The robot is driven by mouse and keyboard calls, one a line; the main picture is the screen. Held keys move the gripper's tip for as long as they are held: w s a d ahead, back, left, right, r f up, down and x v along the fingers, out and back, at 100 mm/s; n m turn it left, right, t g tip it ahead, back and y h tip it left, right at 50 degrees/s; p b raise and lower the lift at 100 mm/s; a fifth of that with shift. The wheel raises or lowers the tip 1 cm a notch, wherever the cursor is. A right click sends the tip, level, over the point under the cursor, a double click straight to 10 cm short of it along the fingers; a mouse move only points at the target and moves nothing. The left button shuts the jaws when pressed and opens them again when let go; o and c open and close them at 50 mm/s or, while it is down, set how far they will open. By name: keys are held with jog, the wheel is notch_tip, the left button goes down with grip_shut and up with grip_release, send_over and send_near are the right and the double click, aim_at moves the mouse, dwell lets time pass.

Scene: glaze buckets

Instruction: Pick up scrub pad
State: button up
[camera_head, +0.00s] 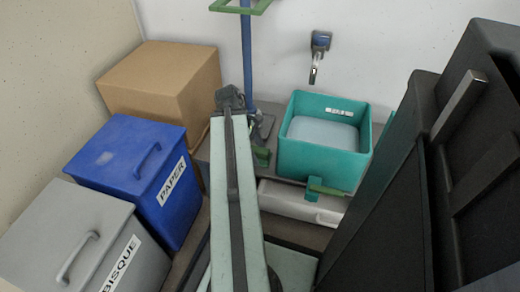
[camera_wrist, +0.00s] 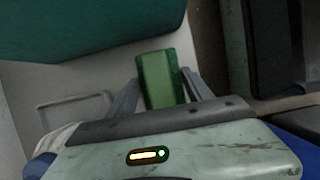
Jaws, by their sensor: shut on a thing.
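The scrub pad (camera_wrist: 157,80) is a green block standing upright between the two grey fingers of my gripper (camera_wrist: 163,76) in the wrist view. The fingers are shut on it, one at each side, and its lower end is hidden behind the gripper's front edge. In the head view my arm runs up the middle, and I cannot make out the gripper's fingers there. Small green pieces show beside the arm and at the front of the teal bucket (camera_head: 318,163); I cannot tell whether either is the held pad.
The teal bucket holds pale liquid and stands on a grey ledge. Under it is a white container (camera_head: 300,205). A blue PAPER bin (camera_head: 115,170), a grey BISQUE bin (camera_head: 65,235) and a cardboard box (camera_head: 160,75) stand left. A tall black cabinet (camera_head: 400,210) blocks the right.

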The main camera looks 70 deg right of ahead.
aim_at(257, 149)
notch_tip(257, 149, up, 10)
jog(key=p, duration=1)
jog(key=shift+r, duration=0.15)
